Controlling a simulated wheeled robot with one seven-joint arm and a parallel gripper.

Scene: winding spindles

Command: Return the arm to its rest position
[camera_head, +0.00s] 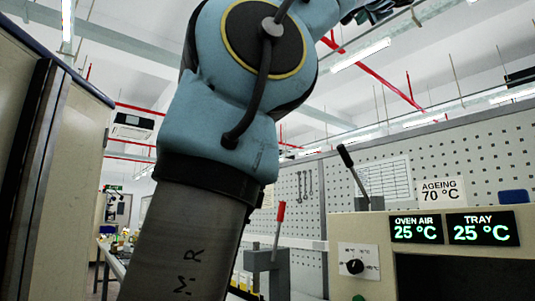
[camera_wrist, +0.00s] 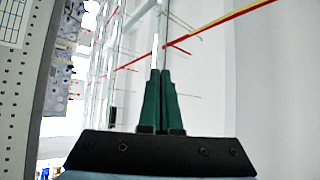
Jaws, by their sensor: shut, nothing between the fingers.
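My gripper (camera_wrist: 161,72) shows in the wrist view with its two green fingers together, shut and empty. It points toward a pale wall and ceiling with red and yellow pipes, touching nothing that I can see. In the head view my arm (camera_head: 225,130) rises through the middle, blue and grey, close to the camera. The gripper's fingers cannot be made out in the head view; only a dark part of the arm's end shows at the top edge.
An ageing oven (camera_head: 362,258) with displays reading 25 °C stands at the right. A red-handled lever device (camera_head: 267,262) stands left of it. A pegboard wall (camera_head: 455,150) is behind. A beige cabinet (camera_head: 75,180) stands close at the left.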

